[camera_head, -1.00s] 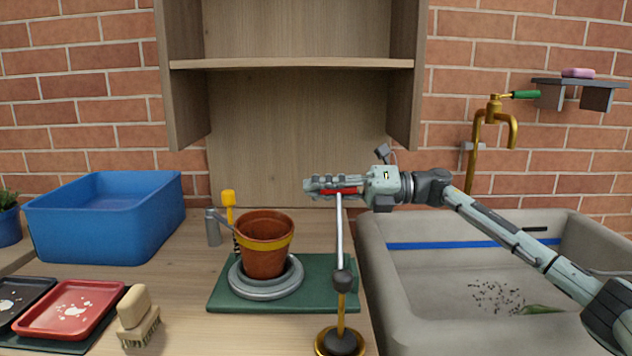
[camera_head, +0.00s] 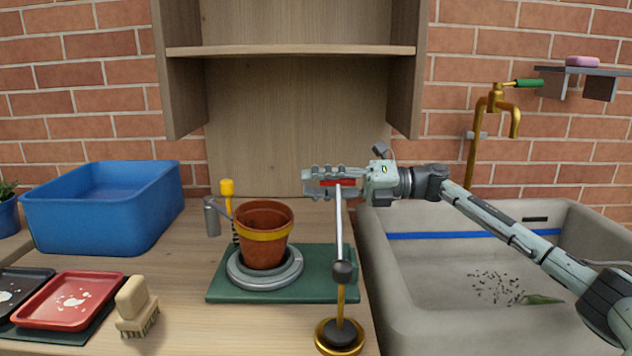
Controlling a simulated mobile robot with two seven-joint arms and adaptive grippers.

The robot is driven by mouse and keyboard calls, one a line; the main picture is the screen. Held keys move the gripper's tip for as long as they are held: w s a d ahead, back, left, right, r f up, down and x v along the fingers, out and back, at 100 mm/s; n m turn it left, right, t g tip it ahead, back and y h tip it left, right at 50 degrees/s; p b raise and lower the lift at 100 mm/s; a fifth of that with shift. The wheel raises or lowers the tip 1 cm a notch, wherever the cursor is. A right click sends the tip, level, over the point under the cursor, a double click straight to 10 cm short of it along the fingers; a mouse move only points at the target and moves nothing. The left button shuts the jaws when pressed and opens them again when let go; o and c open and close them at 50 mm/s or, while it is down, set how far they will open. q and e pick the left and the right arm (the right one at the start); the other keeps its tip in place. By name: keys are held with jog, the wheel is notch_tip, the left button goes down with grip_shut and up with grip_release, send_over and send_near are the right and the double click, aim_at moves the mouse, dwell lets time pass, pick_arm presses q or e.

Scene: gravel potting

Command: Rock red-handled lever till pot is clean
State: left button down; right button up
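The terracotta pot (camera_head: 264,216) with a yellow band stands, leaning slightly, on a round grey base (camera_head: 240,275) on a green mat (camera_head: 333,268). Its outer wall shows no clear dirt at this size; its inside bottom is hidden. The lever (camera_head: 341,225) is a silver rod on a brass post with a round dark and brass foot, to the right of the pot. Its red handle (camera_head: 338,183) shows between the fingers of my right gripper (camera_head: 325,182), which is shut on it. My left gripper is not in view.
A grey nozzle (camera_head: 212,215) and yellow-topped piece (camera_head: 228,188) stand behind the pot's left. A brush (camera_head: 133,300), red tray (camera_head: 70,300) and blue bin (camera_head: 105,208) are left. A stone sink (camera_head: 395,290) lies right, below a brass tap (camera_head: 474,140). A cabinet overhangs behind.

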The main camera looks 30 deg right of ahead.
jog(key=shift+r, duration=0.2)
jog(key=shift+r, duration=0.25)
notch_tip(320, 180, up, 9)
jog(key=shift+r, duration=0.2)
